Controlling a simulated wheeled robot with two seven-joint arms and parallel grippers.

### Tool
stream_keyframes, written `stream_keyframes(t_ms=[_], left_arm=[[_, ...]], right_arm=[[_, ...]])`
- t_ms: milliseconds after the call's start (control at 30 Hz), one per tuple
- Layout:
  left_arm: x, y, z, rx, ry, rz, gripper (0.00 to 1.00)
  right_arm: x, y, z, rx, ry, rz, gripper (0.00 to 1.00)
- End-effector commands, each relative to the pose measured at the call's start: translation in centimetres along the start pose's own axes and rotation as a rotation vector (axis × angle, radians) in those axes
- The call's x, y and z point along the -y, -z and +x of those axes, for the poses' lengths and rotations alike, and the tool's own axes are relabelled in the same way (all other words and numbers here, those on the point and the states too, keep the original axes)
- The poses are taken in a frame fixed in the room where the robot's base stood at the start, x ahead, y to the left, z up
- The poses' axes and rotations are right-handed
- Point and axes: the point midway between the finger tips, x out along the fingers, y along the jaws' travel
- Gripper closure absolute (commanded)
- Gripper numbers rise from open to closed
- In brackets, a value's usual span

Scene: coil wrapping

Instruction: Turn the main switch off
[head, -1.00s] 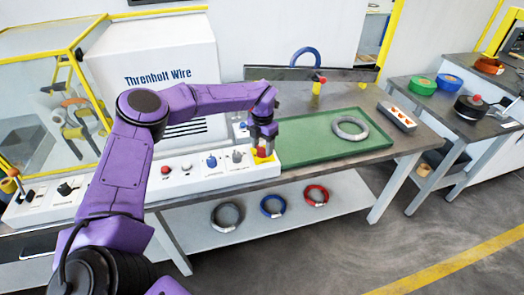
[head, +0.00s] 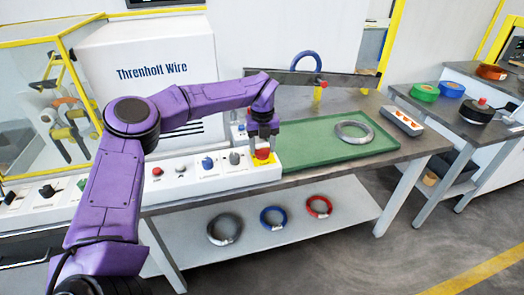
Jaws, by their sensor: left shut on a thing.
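The main switch, a red knob (head: 263,155) on a yellow plate (head: 268,166), sits at the right end of the long white control panel (head: 205,180). My left gripper (head: 263,148) points down from above and is shut on the red knob. Its fingers cover the knob's upper part, so its exact turn angle is hard to tell. My right gripper is not in view.
Other knobs and buttons, including a blue knob (head: 208,163), line the panel left of the gripper. A green tray (head: 310,150) with a grey coil (head: 354,131) lies just to the right. More coils lie on the lower shelf (head: 290,240).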

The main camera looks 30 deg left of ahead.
Motion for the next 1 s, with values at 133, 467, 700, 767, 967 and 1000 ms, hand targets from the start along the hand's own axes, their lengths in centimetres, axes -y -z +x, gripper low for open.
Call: stream_keyframes(t_ms=[133, 467, 700, 767, 967, 1000], left_arm=[[-0.01, -0.13, 0.1, 0.005, 0.001, -0.064, 0.75], [-0.02, -0.13, -0.1, 0.005, 0.001, -0.126, 0.75], [-0.03, -0.15, -0.14, 0.005, 0.001, -0.129, 0.75], [-0.04, -0.16, -0.14, 0.005, 0.001, -0.129, 0.75], [-0.02, -0.12, -0.11, 0.004, 0.001, -0.128, 0.19], [-0.01, -0.11, -0.1, 0.004, 0.001, -0.127, 0.19]], right_arm=[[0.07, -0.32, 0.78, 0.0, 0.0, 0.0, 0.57], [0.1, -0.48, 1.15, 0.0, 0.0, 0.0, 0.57], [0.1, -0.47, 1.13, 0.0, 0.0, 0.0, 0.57], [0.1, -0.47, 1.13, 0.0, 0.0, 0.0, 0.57], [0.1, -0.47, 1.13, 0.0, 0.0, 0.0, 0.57], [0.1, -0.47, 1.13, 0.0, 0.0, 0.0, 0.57]])
